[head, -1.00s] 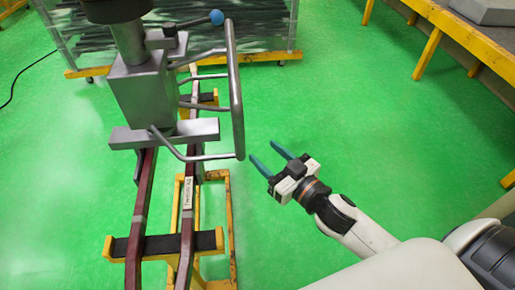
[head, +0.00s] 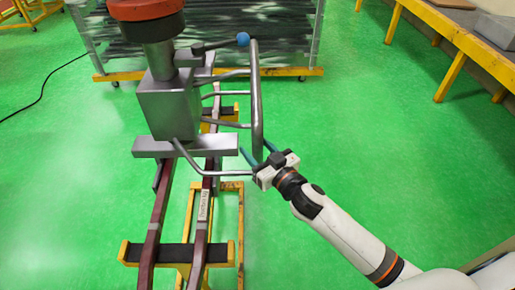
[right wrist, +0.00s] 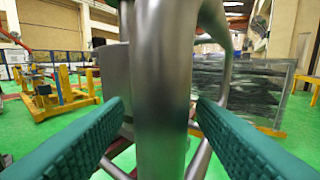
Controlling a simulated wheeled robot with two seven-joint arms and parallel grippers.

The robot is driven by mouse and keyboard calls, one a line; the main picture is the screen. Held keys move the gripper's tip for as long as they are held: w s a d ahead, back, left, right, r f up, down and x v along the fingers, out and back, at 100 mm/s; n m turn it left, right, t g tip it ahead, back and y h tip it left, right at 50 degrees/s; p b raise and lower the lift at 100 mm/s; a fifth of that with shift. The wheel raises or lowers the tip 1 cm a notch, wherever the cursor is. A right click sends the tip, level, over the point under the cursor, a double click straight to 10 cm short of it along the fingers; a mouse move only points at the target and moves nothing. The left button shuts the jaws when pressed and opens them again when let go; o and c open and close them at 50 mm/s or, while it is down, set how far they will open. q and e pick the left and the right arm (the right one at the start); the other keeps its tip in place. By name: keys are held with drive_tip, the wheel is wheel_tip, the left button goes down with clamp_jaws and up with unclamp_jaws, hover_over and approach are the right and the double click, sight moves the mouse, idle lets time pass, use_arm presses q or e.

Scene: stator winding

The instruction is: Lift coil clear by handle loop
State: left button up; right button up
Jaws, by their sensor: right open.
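The coil (head: 155,215) is a pair of long dark red bars lying along the yellow stand. A grey metal clamp block (head: 168,108) sits over the bars, with a bent-tube handle loop (head: 257,95) on its right side. My right gripper (head: 256,151) is open at the lower part of the loop. In the right wrist view, the grey tube of the loop (right wrist: 160,75) stands upright between the two green ribbed fingers, with a visible gap on each side. A red-topped column (head: 150,30) rises from the block. My left gripper is out of view.
The yellow stand (head: 128,252) with black pads carries the bars. A clear-sided rack (head: 310,35) of dark bars stands behind. A yellow-edged bench (head: 440,32) runs along the right. Green floor right of the stand is free.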

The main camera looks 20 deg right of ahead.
drive_tip(key=shift+c, duration=0.5)
clamp_jaws()
idle(0.7)
idle(0.4)
idle(1.6)
